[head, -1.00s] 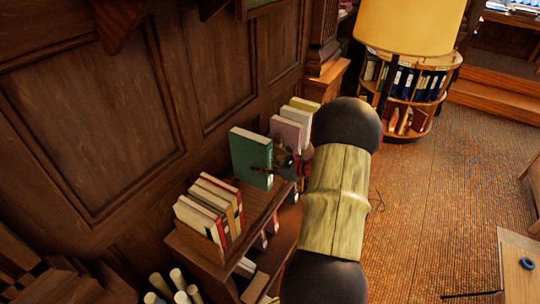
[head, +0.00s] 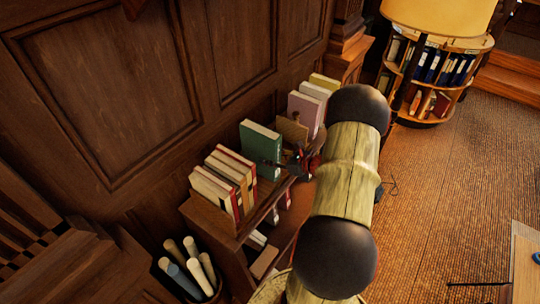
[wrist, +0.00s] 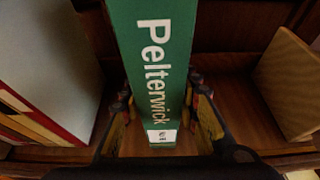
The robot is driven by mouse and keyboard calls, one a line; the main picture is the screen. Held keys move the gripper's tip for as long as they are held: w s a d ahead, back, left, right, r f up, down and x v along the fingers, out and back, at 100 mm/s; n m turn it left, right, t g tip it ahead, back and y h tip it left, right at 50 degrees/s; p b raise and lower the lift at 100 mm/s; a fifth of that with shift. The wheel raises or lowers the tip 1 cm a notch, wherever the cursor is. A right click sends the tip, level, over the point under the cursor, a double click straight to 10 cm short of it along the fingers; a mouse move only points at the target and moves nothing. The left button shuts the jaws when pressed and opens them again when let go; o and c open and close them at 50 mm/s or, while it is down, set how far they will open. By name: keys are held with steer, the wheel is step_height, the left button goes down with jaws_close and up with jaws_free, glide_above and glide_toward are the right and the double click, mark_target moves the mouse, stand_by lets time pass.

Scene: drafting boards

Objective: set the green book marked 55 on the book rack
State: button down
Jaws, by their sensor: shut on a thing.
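The green book (head: 260,145) is upright over the top of the wooden book rack (head: 222,226), in the gap right of a row of cream and red books. My gripper (head: 283,164) is shut on the book, with one finger on each side of the spine in the wrist view (wrist: 163,112). I cannot tell whether the book's bottom touches the rack.
Cream and red books (head: 225,182) stand left of the gap. A wooden block or bookend (head: 292,131) and a pink book (head: 303,112) stand right of it. A bin of rolled papers (head: 190,262) is at lower left. The panelled wall (head: 110,85) rises behind the rack.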

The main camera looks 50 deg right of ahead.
steer(key=c, duration=1.8)
jaws_free()
steer(key=shift+f, duration=0.1)
steer(key=o, duration=0.5)
steer(key=shift+c, duration=0.2)
steer(key=shift+r, duration=0.2)
steer(key=a+v, duration=0.1)
steer(key=v, duration=1.1)
steer(key=shift+d, duration=0.45)
steer(key=shift+f, duration=0.1)
